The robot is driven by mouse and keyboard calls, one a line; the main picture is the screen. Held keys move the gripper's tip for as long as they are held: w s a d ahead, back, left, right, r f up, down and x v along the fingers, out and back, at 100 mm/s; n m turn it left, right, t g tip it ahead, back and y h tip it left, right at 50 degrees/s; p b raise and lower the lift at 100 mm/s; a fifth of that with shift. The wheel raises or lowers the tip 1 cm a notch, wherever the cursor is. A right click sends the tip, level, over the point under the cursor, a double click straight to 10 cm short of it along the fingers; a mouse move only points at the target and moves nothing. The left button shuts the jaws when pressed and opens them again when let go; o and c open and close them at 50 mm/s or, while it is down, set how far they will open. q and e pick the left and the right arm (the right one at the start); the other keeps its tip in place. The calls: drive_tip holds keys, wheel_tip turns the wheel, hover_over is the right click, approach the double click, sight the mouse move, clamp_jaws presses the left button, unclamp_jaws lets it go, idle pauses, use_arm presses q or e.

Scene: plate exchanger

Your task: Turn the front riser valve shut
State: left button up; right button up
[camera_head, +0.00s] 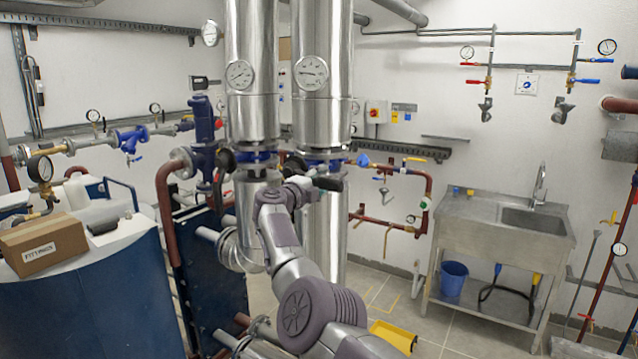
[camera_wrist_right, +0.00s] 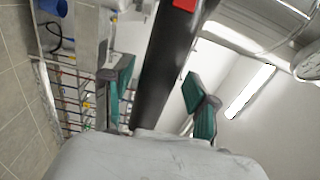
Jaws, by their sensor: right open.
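Two shiny vertical risers stand in the middle of the head view. The front riser valve (camera_head: 322,164) sits between blue-edged flanges on the right-hand riser. Its dark lever (camera_head: 328,184) sticks out to the right, just past my right gripper (camera_head: 300,183). In the right wrist view a thick dark bar with a red patch, apparently the lever (camera_wrist_right: 168,65), runs between the two green-padded fingers of my right gripper (camera_wrist_right: 160,75). The fingers are open, with gaps visible on both sides of the bar. The gripper partly hides the valve body. My left gripper is not in view.
A second valve (camera_head: 257,158) sits on the left riser close by. Gauges (camera_head: 311,72) hang above. A blue tank (camera_head: 100,290) with a cardboard box (camera_head: 42,244) stands left.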

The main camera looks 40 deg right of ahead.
drive_tip(key=shift+a, duration=0.45)
drive_tip(key=v, duration=1.1)
drive_tip(key=shift+s, duration=0.2)
